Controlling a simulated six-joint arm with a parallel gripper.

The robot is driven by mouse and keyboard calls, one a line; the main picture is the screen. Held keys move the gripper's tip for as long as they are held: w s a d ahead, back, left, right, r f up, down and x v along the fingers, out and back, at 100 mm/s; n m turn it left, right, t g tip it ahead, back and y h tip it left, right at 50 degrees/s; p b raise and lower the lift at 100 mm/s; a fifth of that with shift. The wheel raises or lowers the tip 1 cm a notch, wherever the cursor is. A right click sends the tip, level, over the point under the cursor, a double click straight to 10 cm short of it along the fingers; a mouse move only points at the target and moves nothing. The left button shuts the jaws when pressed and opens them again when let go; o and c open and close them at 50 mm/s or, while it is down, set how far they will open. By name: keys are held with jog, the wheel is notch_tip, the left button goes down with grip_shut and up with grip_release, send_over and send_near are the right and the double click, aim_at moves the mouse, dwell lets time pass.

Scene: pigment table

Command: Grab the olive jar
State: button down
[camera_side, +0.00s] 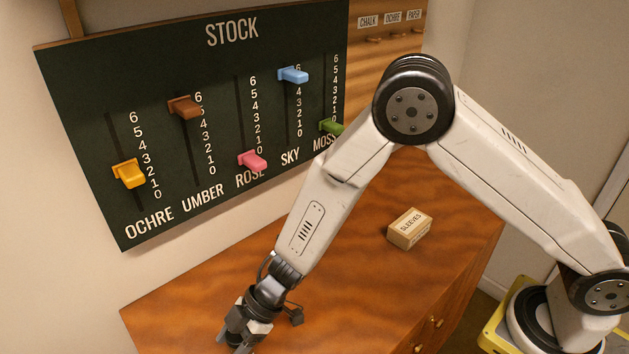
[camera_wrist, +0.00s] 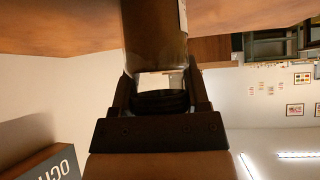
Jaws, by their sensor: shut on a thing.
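My gripper (camera_side: 232,343) points down at the bottom edge of the side view, over the front left of the wooden cabinet top. In the wrist view my gripper (camera_wrist: 160,80) is shut on a dark brownish-olive jar (camera_wrist: 153,35), with one finger on each side of it. A sliver of pale label shows on the jar's right edge. The jar's far end is cut off by the top of the wrist view. The jar does not show in the side view, so I cannot tell whether it touches the cabinet top.
A small box marked SLEEVES (camera_side: 409,229) lies on the cabinet top (camera_side: 350,280), right of my forearm. The dark STOCK board (camera_side: 215,75) with coloured sliders stands on the wall behind. The cabinet top between gripper and box is clear.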

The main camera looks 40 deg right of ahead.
jog(key=shift+r, duration=0.85)
jog(key=s+d+r, duration=0.8)
jog(key=s+r, duration=0.3)
jog(key=shift+s, duration=0.3)
jog(key=shift+r, duration=0.1)
dwell(0.3)
